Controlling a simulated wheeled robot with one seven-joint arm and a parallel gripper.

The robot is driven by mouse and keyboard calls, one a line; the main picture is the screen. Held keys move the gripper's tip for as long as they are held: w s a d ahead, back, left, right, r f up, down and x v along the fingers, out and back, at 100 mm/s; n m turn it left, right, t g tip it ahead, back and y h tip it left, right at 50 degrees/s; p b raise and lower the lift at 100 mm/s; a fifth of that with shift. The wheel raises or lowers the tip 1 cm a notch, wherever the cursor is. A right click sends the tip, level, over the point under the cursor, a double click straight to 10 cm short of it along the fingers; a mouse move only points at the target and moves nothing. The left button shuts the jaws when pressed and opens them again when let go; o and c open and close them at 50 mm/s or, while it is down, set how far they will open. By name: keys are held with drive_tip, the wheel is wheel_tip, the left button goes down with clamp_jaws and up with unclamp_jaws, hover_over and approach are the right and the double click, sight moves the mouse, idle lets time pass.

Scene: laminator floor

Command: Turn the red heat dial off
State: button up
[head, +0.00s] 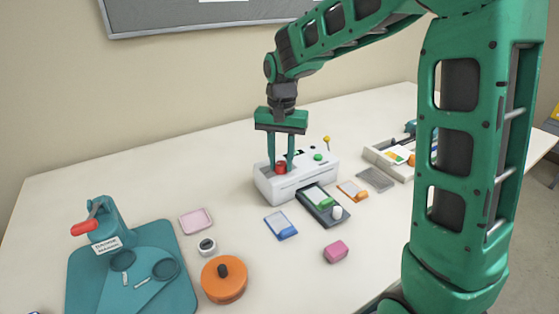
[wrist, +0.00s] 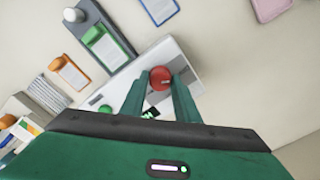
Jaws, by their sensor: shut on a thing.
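The red heat dial (head: 281,168) sits on top of the white laminator (head: 270,186), towards its left end in the head view. In the wrist view the red dial (wrist: 161,79) shows between my two fingertips, with a dark mark across its face. My gripper (head: 281,162) points straight down from above and is shut on the red dial, one finger on each side. In the wrist view my gripper (wrist: 156,82) hides part of the laminator (wrist: 188,72). The mark is too small to read for a setting.
A green button (head: 318,157) and a yellow-tipped lever (head: 326,140) are on the laminator's right. A dark tray (head: 318,208) lies before it. Blue (head: 281,226) and orange (head: 352,190) cards lie nearby. An orange round pot (head: 223,280) and a teal badge press (head: 130,265) stand left.

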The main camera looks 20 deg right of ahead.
sight(281, 163)
drive_tip(key=shift+w+r, duration=0.1)
drive_tip(key=shift+w, duration=0.1)
drive_tip(key=o, duration=1)
drive_tip(key=shift+o, duration=0.2)
drive_tip(key=shift+s, duration=0.1)
wheel_tip(281, 163, up, 10)
drive_tip(key=shift+r, duration=0.25)
